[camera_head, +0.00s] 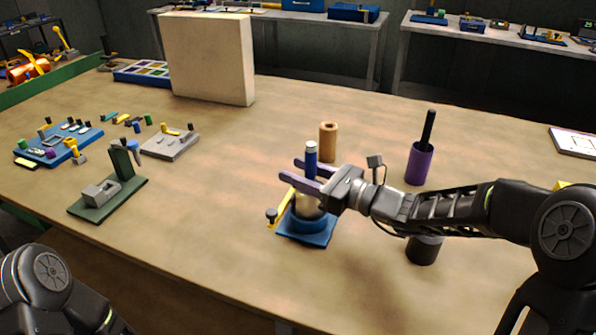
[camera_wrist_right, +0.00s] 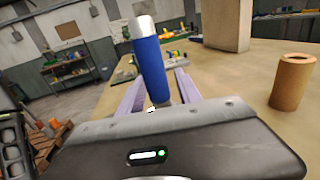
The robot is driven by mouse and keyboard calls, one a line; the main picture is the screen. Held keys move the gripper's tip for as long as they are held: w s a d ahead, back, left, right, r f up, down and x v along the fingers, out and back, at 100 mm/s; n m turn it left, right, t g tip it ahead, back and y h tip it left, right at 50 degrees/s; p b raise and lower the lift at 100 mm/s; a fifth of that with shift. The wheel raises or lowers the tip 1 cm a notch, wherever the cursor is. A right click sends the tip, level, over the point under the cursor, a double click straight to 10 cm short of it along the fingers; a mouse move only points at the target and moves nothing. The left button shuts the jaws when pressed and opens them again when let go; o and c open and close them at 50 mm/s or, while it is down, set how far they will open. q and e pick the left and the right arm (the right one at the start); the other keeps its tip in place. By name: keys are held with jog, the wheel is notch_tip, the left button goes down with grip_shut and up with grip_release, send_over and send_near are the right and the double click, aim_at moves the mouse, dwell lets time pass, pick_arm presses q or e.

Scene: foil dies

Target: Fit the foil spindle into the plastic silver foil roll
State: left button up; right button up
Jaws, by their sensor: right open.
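The spindle also shows in the right wrist view (camera_wrist_right: 149,62). Its lower end is hidden by my gripper, so I cannot tell how deep it sits in the roll. My right gripper (camera_head: 291,170) is open, with its two lilac fingers at the spindle, one on each side. In the right wrist view the fingers (camera_wrist_right: 160,76) look apart from the spindle. My left gripper is out of view.
A tan hollow roll (camera_head: 328,142) stands behind the spindle. To the right are a purple roll (camera_head: 419,164) with a black rod and a dark cylinder (camera_head: 424,250) under my right arm. A yellow lever (camera_head: 284,208) adjoins the base. A green fixture (camera_head: 108,198) stands left; the table between is clear.

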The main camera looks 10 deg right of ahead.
jog(key=v, duration=1.1)
jog(key=shift+s+d+b, duration=0.2)
jog(key=shift+s+b, duration=0.15)
jog(key=shift+b, duration=0.05)
